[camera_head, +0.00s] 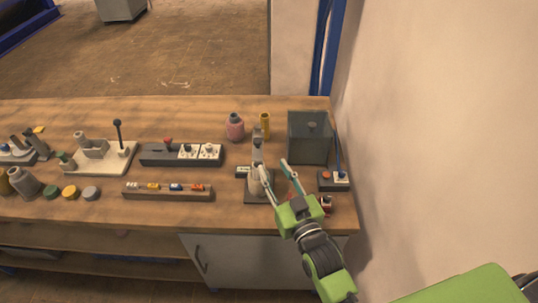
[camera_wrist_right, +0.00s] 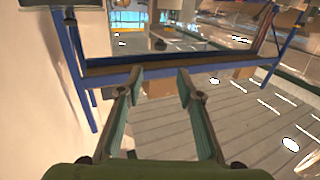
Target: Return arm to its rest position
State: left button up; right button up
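My right arm (camera_head: 322,258) comes in from the lower right in the head view, green with dark joints. Its gripper (camera_head: 275,168) reaches over the right part of the wooden bench (camera_head: 150,215). The two teal fingers are spread, and one overlaps a beige cylinder on a dark base (camera_head: 256,182) in the picture. The right wrist view shows the same fingers (camera_wrist_right: 160,78) apart with nothing held between them. That view looks out across the room, so contact with the cylinder does not show. My left arm and gripper are not in view.
A dark clear box (camera_head: 309,138) stands just beyond the gripper, with a small button box (camera_head: 333,180) to its right. A pink jar (camera_head: 235,127) and a switch panel (camera_head: 182,154) stand left. The wall (camera_head: 430,130) closes the right side. A blue frame (camera_wrist_right: 170,68) crosses the wrist view.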

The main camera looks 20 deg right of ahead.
jog(key=s+d+f+g+h, duration=0.15)
jog(key=s+f+g, duration=0.3)
jog(key=s, duration=0.45)
jog(key=s+d+f+g, duration=0.2)
jog(key=s+f+g, duration=0.25)
jog(key=s, duration=0.45)
jog(key=s+d+f+g, duration=0.25)
jog(key=s+g, duration=0.35)
jog(key=s, duration=0.3)
notch_tip(320, 180, down, 33)
jog(key=s+n+b, duration=0.1)
jog(key=b, duration=0.4)
jog(key=s+d+f+g+b, duration=0.2)
jog(key=s+f+b, duration=0.2)
jog(key=s+f, duration=1.3)
notch_tip(320, 180, down, 3)
jog(key=shift+s+d+f+b, duration=0.1)
jog(key=shift+s+d+b, duration=0.05)
jog(key=shift+d+b, duration=0.15)
